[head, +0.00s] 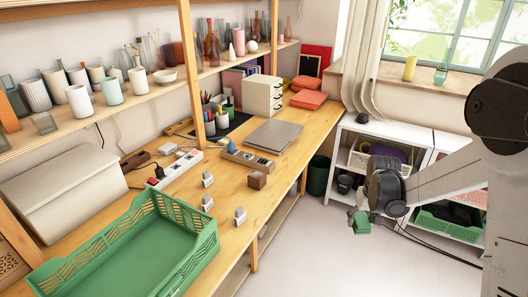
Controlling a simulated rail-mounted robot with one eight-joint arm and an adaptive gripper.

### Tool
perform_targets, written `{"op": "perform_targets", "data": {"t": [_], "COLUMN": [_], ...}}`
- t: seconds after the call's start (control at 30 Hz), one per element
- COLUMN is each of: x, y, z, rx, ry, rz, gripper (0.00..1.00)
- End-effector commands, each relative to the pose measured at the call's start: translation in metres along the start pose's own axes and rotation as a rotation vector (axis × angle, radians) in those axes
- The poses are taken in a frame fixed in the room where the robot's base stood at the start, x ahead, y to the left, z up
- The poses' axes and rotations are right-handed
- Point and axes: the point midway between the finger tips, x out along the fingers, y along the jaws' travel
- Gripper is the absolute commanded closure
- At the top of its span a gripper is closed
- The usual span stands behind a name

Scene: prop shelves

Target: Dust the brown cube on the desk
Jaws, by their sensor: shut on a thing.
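The brown cube (257,180) sits on the wooden desk (228,197) near its front edge, right of the middle. My gripper (359,214) hangs off to the right of the desk, over the floor, well apart from the cube. It is shut on a small green block-like thing (362,223). The thing is too small to tell whether it is a sponge or a cloth. The fingers are small and partly hidden behind my wrist.
A green crate (206,245) stands at the desk's front left. Small grey clips (208,203), power strips (248,159) and a closed laptop (273,137) lie around the cube. A white shelf unit (378,128) stands behind my arm.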

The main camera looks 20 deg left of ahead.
Motion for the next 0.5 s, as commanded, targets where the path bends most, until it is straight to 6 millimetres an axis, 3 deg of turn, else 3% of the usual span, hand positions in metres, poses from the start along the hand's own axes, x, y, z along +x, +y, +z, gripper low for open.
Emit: {"op": "perform_targets", "data": {"t": [0.03, 0.2, 0.37, 0.5], "x": [-0.002, -0.007, -0.016, -0.025], "y": [-0.015, -0.065, -0.123, -0.18], "z": [-0.026, -0.096, -0.154, -0.195], "rx": [-0.055, -0.235, -0.408, -0.562], "ry": [-0.001, -0.002, -0.003, -0.003], "rz": [-0.008, -0.035, -0.059, -0.082], "gripper": [0.78, 0.78, 0.78, 0.78]}}
